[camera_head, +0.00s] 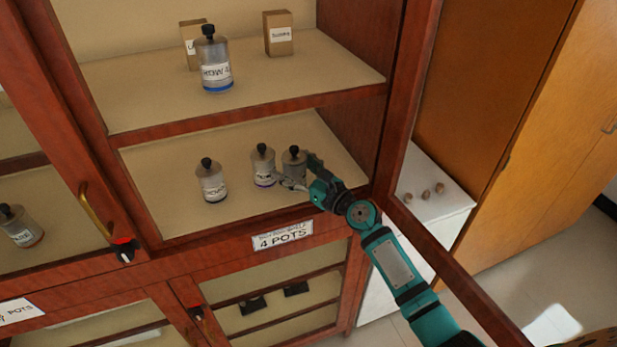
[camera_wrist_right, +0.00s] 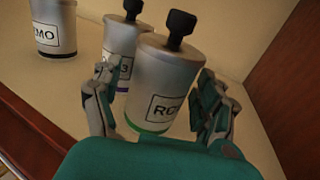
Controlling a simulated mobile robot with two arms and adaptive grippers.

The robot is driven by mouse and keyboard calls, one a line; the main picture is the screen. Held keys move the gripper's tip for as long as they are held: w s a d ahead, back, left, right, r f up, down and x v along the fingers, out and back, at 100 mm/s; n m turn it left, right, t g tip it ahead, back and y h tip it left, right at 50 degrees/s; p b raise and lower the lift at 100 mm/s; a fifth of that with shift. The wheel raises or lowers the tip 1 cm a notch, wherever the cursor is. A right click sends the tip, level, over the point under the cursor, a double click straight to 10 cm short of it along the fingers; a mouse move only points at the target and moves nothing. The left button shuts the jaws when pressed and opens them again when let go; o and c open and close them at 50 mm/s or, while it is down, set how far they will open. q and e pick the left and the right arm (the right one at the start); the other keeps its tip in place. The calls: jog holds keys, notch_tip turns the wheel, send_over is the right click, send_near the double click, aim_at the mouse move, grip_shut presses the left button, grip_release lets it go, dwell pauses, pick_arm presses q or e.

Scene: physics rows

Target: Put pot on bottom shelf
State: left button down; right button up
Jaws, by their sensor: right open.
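A grey pot with a black knob and a green base band (camera_wrist_right: 160,85) stands upright on the bottom shelf (camera_head: 165,215); in the head view the same pot (camera_head: 293,163) is at the right of a row. My right gripper (camera_head: 296,174) reaches in from the right. In the wrist view its open fingers (camera_wrist_right: 160,105) are on both sides of this pot; I cannot tell if they touch it. A pot with a purple band (camera_head: 263,166) stands close to its left, and another pot (camera_head: 212,181) stands further left. My left gripper is not in view.
The upper shelf (camera_head: 140,95) holds a blue-banded pot (camera_head: 216,62) and two small boxes, one of them at the right (camera_head: 278,33). A "4 POTS" label (camera_head: 283,236) is below the bottom shelf. The open cabinet door frame (camera_head: 470,285) is right of my arm. Free shelf room is at the left.

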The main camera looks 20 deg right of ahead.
jog(key=b+v, duration=0.1)
jog(key=v, duration=1)
jog(key=shift+s+d, duration=0.2)
jog(key=shift+s, duration=0.15)
